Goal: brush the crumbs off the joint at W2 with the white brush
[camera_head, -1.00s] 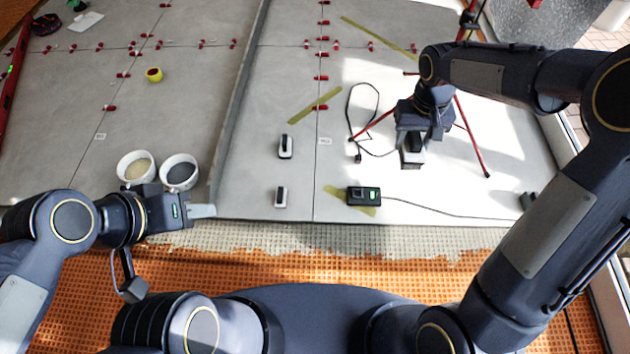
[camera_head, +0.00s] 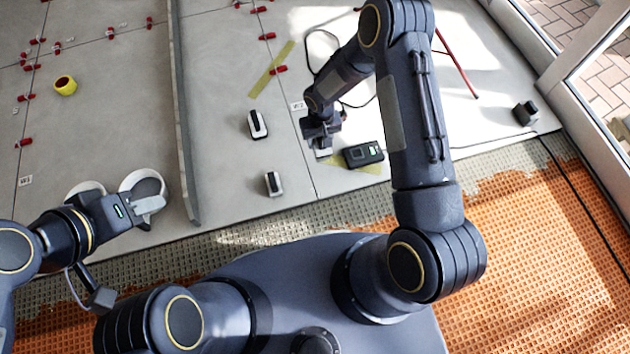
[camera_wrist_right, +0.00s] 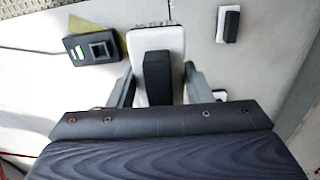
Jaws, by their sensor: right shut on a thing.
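My right gripper (camera_head: 322,138) is shut on the white brush, a white block with a black handle (camera_wrist_right: 157,78); the handle sits between the fingers in the right wrist view. In the head view the white brush (camera_head: 323,153) is low over the pale tiles, near the joint (camera_head: 306,160) that runs down from the W2 label (camera_head: 298,106). I cannot tell if it touches the floor. No crumbs can be made out. My left gripper (camera_head: 150,205) is over the bowls at the left, a pale flat shape at its tip; its opening is unclear.
A black device with a green display (camera_head: 362,154) lies just right of the white brush. Two white-and-black blocks (camera_head: 257,124) (camera_head: 273,183) stand to its left.

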